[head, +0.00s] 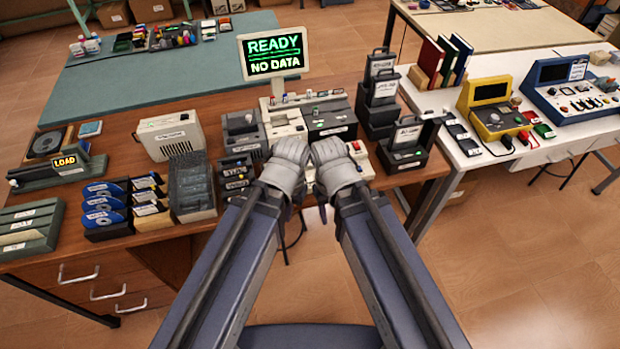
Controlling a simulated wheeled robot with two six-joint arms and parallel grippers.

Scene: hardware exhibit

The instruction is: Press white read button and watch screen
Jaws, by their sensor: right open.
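The screen (273,54) stands upright at the back of the brown desk and reads "READY" and "NO DATA" in green and white. Below it is a cream and black machine (287,122) with small coloured knobs on top. A cream panel (361,161) with a red button shows just right of my right gripper. I cannot make out a white read button; my grippers cover part of this area. My left gripper (290,150) and right gripper (327,150) are side by side over the front of the desk. The right one is open; the left one's jaws are unclear.
Disk holders (107,214) and a grey box (190,186) stand left of my arms. A cream case (170,135) is behind them. Black slotted holders (405,150) stand on the right. A white table (470,150) with yellow and blue instruments is further right.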

